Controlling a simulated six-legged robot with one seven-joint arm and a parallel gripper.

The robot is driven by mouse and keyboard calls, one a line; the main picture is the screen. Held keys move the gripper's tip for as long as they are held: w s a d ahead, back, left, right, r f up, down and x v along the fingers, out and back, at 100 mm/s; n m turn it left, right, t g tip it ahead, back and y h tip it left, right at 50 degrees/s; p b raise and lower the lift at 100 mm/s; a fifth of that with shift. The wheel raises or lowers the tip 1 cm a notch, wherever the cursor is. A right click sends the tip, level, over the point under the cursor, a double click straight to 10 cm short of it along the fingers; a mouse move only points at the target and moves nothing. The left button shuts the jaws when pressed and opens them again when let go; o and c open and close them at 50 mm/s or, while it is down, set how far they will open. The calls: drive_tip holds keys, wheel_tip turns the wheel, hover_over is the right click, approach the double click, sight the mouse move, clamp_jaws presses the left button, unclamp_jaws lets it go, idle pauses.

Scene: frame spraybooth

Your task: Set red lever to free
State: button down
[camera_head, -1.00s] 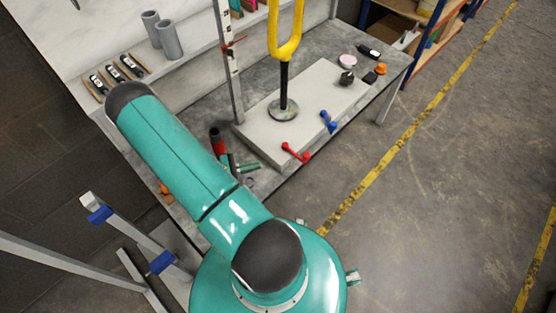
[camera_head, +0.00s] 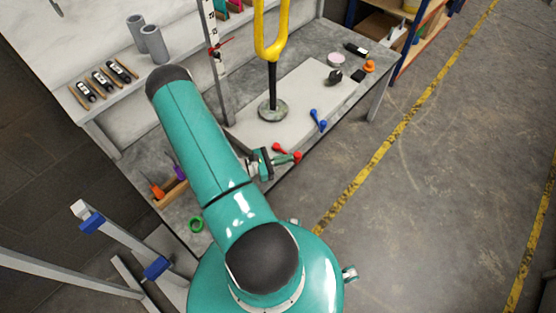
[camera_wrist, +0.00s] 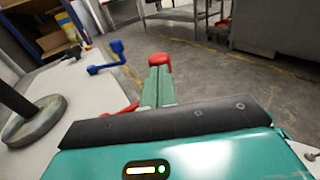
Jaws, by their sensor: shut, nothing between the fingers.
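The red lever (camera_head: 278,148) sits at the front edge of the pale plate on the bench, partly hidden by my gripper. Its round knob (camera_head: 297,156) shows at the right, by my fingertips. In the wrist view, the red knob (camera_wrist: 159,61) stands just beyond my fingertips, and another red part shows left of the fingers. My gripper (camera_head: 290,160) is shut and empty, its green fingers together; they also show in the wrist view (camera_wrist: 159,80). I cannot tell whether the fingertips touch the knob. Lever markings cannot be read.
A blue lever (camera_head: 318,120) is on the same plate (camera_head: 310,86), behind the red one. A yellow fork on a black post with a round base (camera_head: 273,110) stands on the plate. A grey upright (camera_head: 222,80) is at its left. Floor right of the bench is clear.

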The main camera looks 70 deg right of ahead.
sight(295, 153)
drive_tip(key=shift+s+d, duration=0.1)
drive_tip(key=shift+s, duration=0.05)
idle(0.3)
drive_tip(key=d+n+t+h, duration=0.1)
drive_tip(key=s+n+t+h, duration=0.1)
drive_tip(key=n+t+h, duration=0.1)
drive_tip(key=s+d+n+t+h, duration=0.1)
drive_tip(key=n+t+h, duration=0.1)
drive_tip(key=shift+s+d, duration=0.15)
drive_tip(key=shift+d, duration=0.2)
drive_tip(key=shift+w+x, duration=0.2)
drive_tip(key=shift+x, duration=1.05)
drive_tip(key=shift+s+d+r, duration=0.1)
drive_tip(key=shift+d, duration=0.1)
drive_tip(key=shift+s+v, duration=0.25)
drive_tip(key=shift+v, duration=1.4)
drive_tip(key=w+a, duration=0.3)
drive_tip(key=a, duration=0.7)
drive_tip(key=shift+a+r, duration=0.25)
drive_tip(key=shift+a, duration=0.15)
